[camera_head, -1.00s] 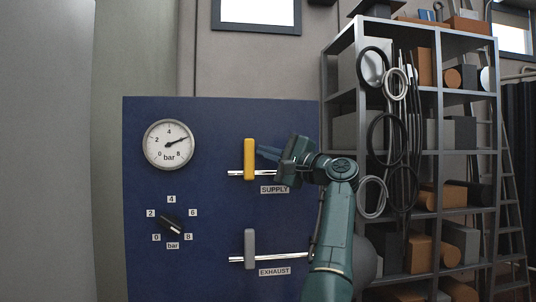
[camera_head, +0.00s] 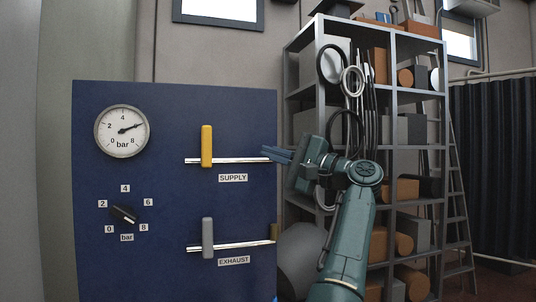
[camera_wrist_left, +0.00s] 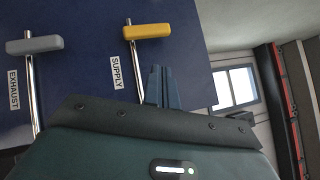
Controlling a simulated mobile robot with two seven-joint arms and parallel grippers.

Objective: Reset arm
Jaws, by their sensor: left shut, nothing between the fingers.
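My left gripper (camera_head: 277,154) is in front of the right edge of the blue panel (camera_head: 160,190), to the right of the yellow SUPPLY lever (camera_head: 207,146) and apart from it. Its fingers are together and empty, and they also show in the left wrist view (camera_wrist_left: 163,86). The yellow lever appears just beyond the fingers in the left wrist view (camera_wrist_left: 147,31). The grey EXHAUST lever (camera_head: 208,238) sits lower on the panel, and at left in the left wrist view (camera_wrist_left: 35,44). My right gripper is in neither view.
A metal shelf (camera_head: 392,77) with boxes, cylinders and hanging cables stands behind my left arm. A ladder (camera_head: 457,190) leans at the right.

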